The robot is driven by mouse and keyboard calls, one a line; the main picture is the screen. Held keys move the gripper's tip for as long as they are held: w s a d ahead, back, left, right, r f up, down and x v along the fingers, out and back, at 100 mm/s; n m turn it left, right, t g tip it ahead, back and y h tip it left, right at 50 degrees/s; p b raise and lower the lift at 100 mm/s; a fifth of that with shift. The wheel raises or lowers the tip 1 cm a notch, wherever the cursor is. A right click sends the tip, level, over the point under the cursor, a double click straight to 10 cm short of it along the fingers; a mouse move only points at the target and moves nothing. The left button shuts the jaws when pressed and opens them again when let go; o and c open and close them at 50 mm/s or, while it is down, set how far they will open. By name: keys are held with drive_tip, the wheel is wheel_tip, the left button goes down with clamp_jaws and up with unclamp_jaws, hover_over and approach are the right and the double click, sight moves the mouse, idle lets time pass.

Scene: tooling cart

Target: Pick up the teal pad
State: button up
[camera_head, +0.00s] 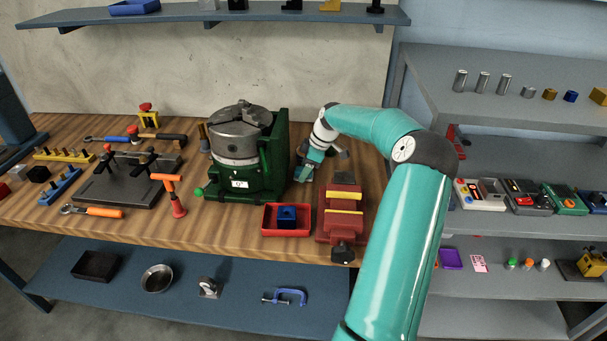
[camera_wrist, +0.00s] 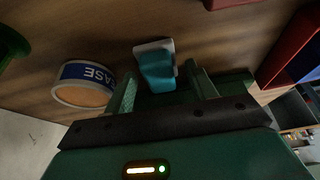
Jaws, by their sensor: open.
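The teal pad (camera_wrist: 157,70) is a small teal block with a pale grey end, on the wooden bench top. In the wrist view it shows between the tips of my two open fingers, with a gap visible on each side. My gripper (camera_wrist: 160,76) is open and points at the bench. In the head view my gripper (camera_head: 304,173) is low over the bench, between the green-based rotary chuck and the red vise. I cannot make out the pad apart from my gripper there.
A round tin (camera_wrist: 84,86) with a blue label lies left of my fingers in the wrist view. The rotary chuck (camera_head: 240,140), red vise (camera_head: 341,205) and red tray (camera_head: 264,222) with a blue block stand close by. A grey shelf (camera_head: 500,118) is at right.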

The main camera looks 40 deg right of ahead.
drive_tip(key=c, duration=0.8)
wheel_tip(320, 180, up, 10)
drive_tip(key=shift+r, duration=0.1)
drive_tip(key=shift+c, duration=0.2)
drive_tip(key=o, duration=0.3)
drive_tip(key=shift+c, duration=1.1)
drive_tip(key=shift+s, duration=0.15)
